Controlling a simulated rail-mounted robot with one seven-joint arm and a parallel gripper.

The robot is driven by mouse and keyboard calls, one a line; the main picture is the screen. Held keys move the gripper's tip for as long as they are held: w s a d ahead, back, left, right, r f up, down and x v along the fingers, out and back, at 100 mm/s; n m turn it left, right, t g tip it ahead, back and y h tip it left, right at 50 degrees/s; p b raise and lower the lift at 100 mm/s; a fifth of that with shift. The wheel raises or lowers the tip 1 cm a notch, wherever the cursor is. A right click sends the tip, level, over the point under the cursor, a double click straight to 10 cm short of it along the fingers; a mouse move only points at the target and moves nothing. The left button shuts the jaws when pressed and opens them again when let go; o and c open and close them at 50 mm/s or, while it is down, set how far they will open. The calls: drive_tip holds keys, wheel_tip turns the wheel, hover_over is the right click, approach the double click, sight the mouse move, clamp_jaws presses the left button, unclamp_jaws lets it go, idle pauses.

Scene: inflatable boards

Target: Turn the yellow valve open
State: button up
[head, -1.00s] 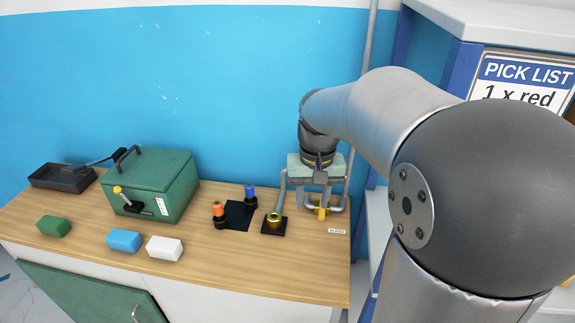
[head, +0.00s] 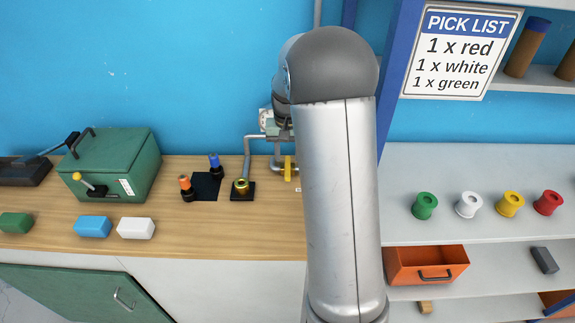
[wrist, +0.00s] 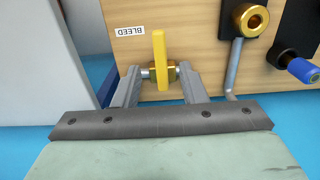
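The yellow valve handle (wrist: 159,60) points up the picture in the wrist view, crosswise to its short grey pipe and brass body (wrist: 160,74). In the head view the yellow valve (head: 288,168) is on the grey pipe at the bench's back right, just left of my arm. My gripper (wrist: 160,78) is open, with one finger on each side of the handle and visible gaps between. I cannot tell how deep the fingers reach around it. In the head view my arm hides part of my gripper.
A brass fitting (head: 240,187), orange knob (head: 186,188) and blue knob (head: 214,165) stand left of the valve. A green box (head: 110,168) is farther left. A "BLEED" label (wrist: 130,31) lies beside the valve. Shelves with several coloured spools (head: 468,205) stand right.

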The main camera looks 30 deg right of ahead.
sight(287, 171)
wheel_tip(287, 171, down, 6)
drive_tip(key=shift+r+p, duration=0.1)
drive_tip(key=shift+p, duration=0.2)
clamp_jaws()
